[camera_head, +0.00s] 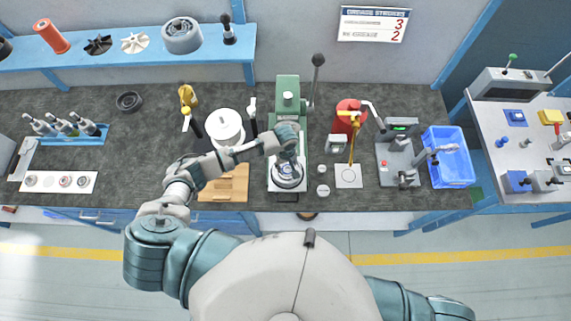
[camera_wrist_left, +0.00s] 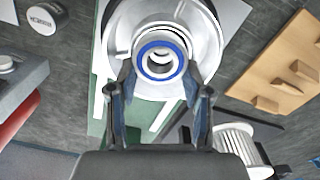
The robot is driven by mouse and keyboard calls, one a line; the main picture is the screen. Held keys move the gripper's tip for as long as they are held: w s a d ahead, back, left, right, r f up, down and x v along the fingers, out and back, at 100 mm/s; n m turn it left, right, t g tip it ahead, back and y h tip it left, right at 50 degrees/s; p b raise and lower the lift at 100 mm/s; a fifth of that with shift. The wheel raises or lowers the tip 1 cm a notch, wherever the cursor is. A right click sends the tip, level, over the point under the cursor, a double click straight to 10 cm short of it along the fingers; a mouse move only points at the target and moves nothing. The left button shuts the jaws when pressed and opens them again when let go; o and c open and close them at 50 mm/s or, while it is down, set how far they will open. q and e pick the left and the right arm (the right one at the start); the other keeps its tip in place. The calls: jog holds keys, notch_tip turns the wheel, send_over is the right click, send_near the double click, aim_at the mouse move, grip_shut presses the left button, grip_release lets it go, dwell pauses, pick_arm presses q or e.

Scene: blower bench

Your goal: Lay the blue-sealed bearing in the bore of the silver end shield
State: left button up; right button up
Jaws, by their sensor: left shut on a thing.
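The blue-sealed bearing (camera_wrist_left: 160,73) is a small steel ring with a blue band. It sits between the fingertips of my left gripper (camera_wrist_left: 158,80), which is shut on it. The silver end shield (camera_wrist_left: 205,30) lies behind the bearing in the left wrist view, and the bearing appears in line with its middle. In the head view the end shield (camera_head: 288,183) rests on the base of the green press, and my left gripper (camera_head: 289,155) is over it. The bearing hides the bore, so I cannot tell whether it touches the shield. My right gripper is out of view.
The green press (camera_head: 289,100) with its lever stands behind the shield. A wooden block rack (camera_head: 225,185) and a white round part (camera_head: 224,127) are to the left. A red can (camera_head: 348,115) and a blue crate (camera_head: 449,157) are to the right.

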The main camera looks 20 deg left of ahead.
pick_arm(q)
jog(key=o, duration=1.3)
